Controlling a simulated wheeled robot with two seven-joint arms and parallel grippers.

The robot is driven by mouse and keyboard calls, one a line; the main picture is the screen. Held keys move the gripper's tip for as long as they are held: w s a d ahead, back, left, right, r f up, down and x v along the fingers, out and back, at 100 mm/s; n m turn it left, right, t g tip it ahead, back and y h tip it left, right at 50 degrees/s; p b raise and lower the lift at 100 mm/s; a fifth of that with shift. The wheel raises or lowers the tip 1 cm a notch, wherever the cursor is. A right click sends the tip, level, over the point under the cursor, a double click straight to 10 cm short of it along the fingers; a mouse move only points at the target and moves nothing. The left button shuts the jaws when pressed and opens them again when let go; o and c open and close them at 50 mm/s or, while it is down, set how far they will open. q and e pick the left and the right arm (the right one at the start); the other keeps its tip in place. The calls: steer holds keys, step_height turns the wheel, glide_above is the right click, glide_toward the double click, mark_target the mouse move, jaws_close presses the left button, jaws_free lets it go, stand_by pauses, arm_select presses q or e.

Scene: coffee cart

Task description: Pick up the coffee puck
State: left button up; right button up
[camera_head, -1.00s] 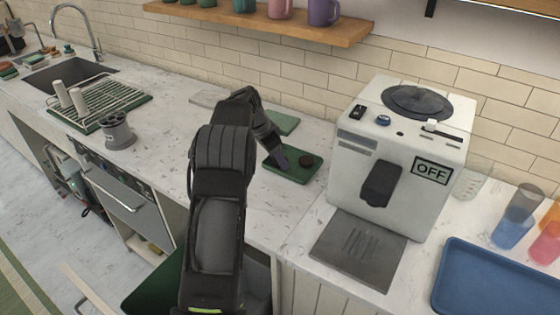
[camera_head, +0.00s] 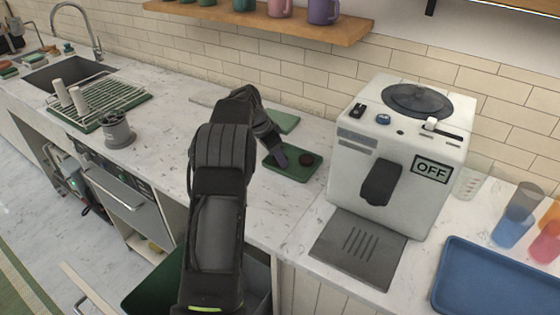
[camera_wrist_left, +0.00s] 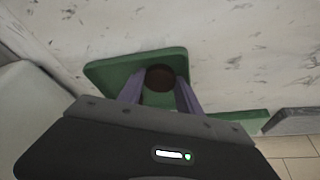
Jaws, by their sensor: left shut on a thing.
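The coffee puck (camera_head: 306,159) is a small dark brown disc at the green tray (camera_head: 292,172) on the marble counter, left of the coffee machine. It also shows in the left wrist view (camera_wrist_left: 160,77) between the two purple-grey fingers, over the green tray (camera_wrist_left: 110,72). My left gripper (camera_head: 290,158) reaches in from the left at the tray, and in the left wrist view its fingertips (camera_wrist_left: 159,85) are shut on the puck. Whether the puck touches the tray is hard to tell. My right gripper is not in view.
The white coffee machine (camera_head: 395,160) marked OFF stands close to the right of the tray. A blue tray (camera_head: 500,280) and coloured cups (camera_head: 515,230) are farther right. A grey container (camera_head: 117,130) and dish rack (camera_head: 97,104) are at left. A mug shelf (camera_head: 260,27) hangs above.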

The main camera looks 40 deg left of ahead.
arm_select(q)
steer(key=shift+r, duration=0.1)
step_height(320, 180, up, 10)
steer(key=b, duration=0.1)
stand_by(0.4)
stand_by(0.6)
